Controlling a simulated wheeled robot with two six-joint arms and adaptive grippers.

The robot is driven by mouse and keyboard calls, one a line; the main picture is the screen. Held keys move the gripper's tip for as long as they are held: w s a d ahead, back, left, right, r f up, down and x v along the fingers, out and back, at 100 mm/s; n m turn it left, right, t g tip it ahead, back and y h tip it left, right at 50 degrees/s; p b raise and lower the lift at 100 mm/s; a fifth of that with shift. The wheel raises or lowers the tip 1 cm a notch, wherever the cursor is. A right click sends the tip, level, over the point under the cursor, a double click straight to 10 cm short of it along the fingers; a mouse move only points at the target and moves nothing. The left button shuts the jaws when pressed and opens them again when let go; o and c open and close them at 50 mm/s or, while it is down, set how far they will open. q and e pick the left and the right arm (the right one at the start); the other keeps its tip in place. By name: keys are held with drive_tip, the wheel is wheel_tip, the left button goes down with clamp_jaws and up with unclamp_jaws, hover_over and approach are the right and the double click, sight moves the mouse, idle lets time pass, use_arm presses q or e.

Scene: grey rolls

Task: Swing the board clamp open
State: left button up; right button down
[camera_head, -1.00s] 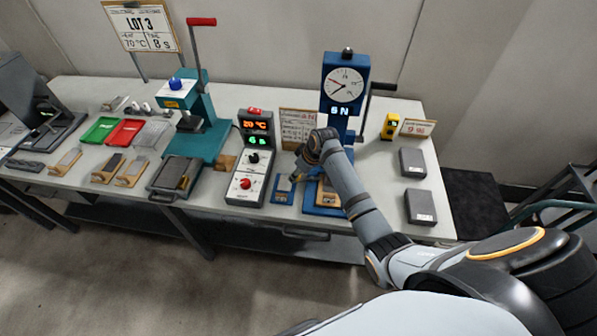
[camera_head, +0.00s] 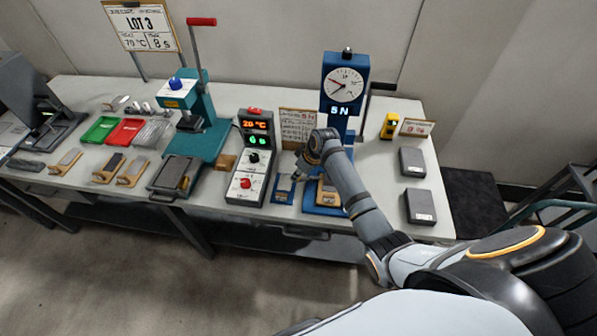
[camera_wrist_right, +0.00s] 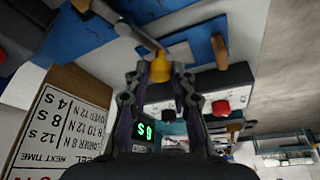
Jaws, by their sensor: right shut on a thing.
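My right gripper (camera_wrist_right: 160,82) is shut on a yellow knob (camera_wrist_right: 160,66) at the end of a thin metal lever (camera_wrist_right: 138,34) in the right wrist view. The lever runs up and left from the knob, over a blue base. In the head view my right gripper (camera_head: 300,173) is just above a small blue fixture (camera_head: 284,189), left of the blue gauge stand's base. The arm partly hides this area, and the knob is too small to make out there. A tan board (camera_head: 327,194) lies on the gauge base. My left gripper is not in view.
A control box (camera_head: 250,165) with lit displays stands left of the gripper. The gauge stand (camera_head: 344,88) rises behind it, near a printed card (camera_head: 297,127). A teal press (camera_head: 205,135) stands further left. Two grey blocks (camera_head: 420,206) lie at the bench's right end.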

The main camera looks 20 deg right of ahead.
drive_tip(key=n, duration=0.1)
drive_tip(key=s+n+g+p, duration=0.1)
drive_tip(key=n, duration=0.1)
drive_tip(key=shift+s+r+y, duration=0.1)
drive_tip(key=shift+y, duration=0.3)
drive_tip(key=shift+s+n+y+p, duration=0.3)
drive_tip(key=shift+s+n+p, duration=0.1)
drive_tip(key=shift+n, duration=0.5)
drive_tip(key=shift+s+d+n+g, duration=0.25)
drive_tip(key=shift+n+g, duration=0.25)
drive_tip(key=shift+n, duration=0.3)
drive_tip(key=n, duration=0.1)
drive_tip(key=s+n+g, duration=0.1)
drive_tip(key=n+b, duration=0.1)
drive_tip(key=shift+s+d+f+n+y, duration=0.15)
drive_tip(key=shift+d+f+n+y, duration=0.05)
drive_tip(key=shift+d+n+y, duration=0.2)
drive_tip(key=shift+s+d+r+n+g+b, duration=0.1)
drive_tip(key=shift+s+d+n+g+b, duration=0.2)
drive_tip(key=shift+n, duration=0.4)
drive_tip(key=shift+s+d+f+n+g+b, duration=0.1)
drive_tip(key=shift+n+g+b, duration=0.25)
drive_tip(key=shift+n, duration=0.35)
drive_tip(key=shift+s+d+r+n+g+b, duration=0.15)
drive_tip(key=shift+d+n+g+b, duration=0.15)
drive_tip(key=shift+n, duration=0.4)
drive_tip(key=c, duration=1.1)
unclamp_jaws()
drive_tip(key=shift+c, duration=0.2)
